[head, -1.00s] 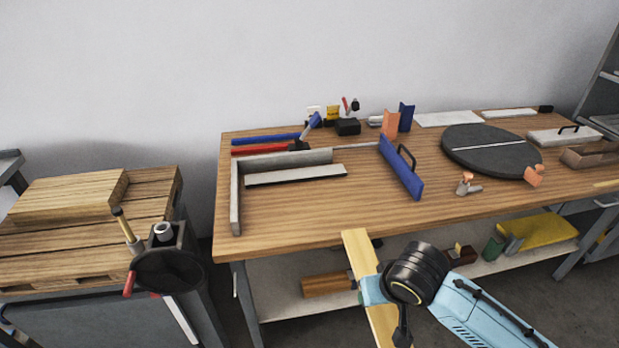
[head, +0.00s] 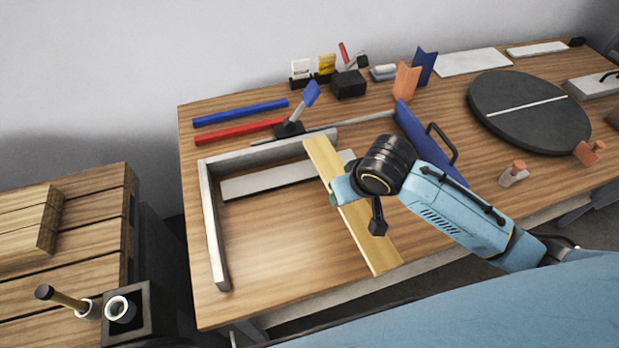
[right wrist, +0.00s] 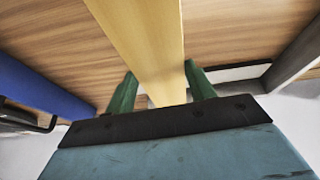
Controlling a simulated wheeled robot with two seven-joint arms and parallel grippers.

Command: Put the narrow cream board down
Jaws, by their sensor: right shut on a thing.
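The narrow cream board (head: 371,239) is a long pale-yellow strip above the wooden table, running from the grey L-shaped frame toward the front edge. My right gripper (head: 336,193) is shut on it near its middle. In the right wrist view the board (right wrist: 146,45) passes between the green fingers (right wrist: 158,92). Its far end overlaps the grey frame (head: 255,154) in the head view; whether it touches the frame or the table I cannot tell. A pale strip (head: 262,183) lies inside the frame, partly hidden behind the board. My left gripper is not in view.
A blue fence with a handle (head: 410,122) stands right of the board, close to my right arm. A dark round turntable (head: 530,115) is farther right. Red (head: 240,132) and blue bars (head: 240,112) lie behind the frame.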

